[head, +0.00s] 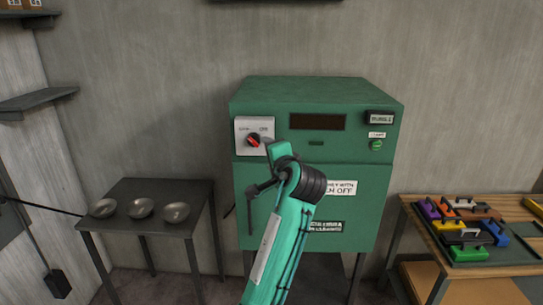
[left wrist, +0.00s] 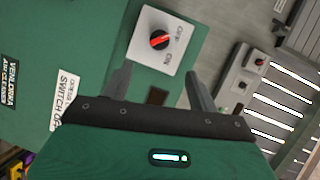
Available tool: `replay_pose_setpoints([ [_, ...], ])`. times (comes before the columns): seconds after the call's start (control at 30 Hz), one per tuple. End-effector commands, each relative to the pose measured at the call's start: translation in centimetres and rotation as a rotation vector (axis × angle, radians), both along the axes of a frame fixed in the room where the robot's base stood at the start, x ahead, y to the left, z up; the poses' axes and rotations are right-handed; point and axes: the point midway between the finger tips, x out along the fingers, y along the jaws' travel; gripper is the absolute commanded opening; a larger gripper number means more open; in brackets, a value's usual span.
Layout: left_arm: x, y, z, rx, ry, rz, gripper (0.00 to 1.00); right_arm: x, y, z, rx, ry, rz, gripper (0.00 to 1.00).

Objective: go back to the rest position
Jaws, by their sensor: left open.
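The green machine (head: 318,90) stands against the wall in the head view. Its white switch plate (head: 242,127) carries a red and black knob (head: 254,140), with OFF and ON marks. The knob also shows in the left wrist view (left wrist: 159,41), just beyond my fingertips. My left gripper (head: 261,171) is in front of the machine, below the knob and partly hidden by its own wrist. In the left wrist view my left gripper (left wrist: 160,72) is open, its two dark fingers apart with nothing between them. My right gripper is not in view.
A dark table (head: 155,192) at left holds three metal bowls (head: 140,208). A wooden table (head: 415,205) at right holds several coloured blocks with handles (head: 463,225). A wall shelf (head: 38,99) is at far left. Floor shows between the left table and the machine.

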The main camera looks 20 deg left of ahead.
Motion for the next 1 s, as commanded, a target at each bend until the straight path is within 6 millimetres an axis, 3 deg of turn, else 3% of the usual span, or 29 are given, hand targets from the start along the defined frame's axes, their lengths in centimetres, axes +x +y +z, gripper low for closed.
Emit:
replay_pose_setpoints([
  [0.33, 0.0, 0.0, -0.1, 0.0, 0.001, -0.001, 0.6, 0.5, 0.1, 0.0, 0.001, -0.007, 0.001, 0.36],
  [0.47, 0.9, -0.4, -2.8, -0.005, 0.029, -0.023, 0.6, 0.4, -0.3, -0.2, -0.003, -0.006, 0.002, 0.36],
  [0.57, 2.4, -1.0, -8.1, -0.021, 0.077, -0.068, 0.6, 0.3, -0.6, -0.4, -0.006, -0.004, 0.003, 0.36],
  [0.77, 3.9, -2.6, -23.2, -0.112, 0.206, -0.176, 0.6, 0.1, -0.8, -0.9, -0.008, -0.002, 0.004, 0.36],
  [0.87, 3.3, -3.2, -30.9, -0.175, 0.271, -0.215, 0.6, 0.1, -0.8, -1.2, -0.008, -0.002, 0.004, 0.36],
  [1.0, 0.9, -3.7, -41.4, -0.277, 0.358, -0.25, 0.6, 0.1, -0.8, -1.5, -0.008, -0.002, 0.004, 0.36],
])
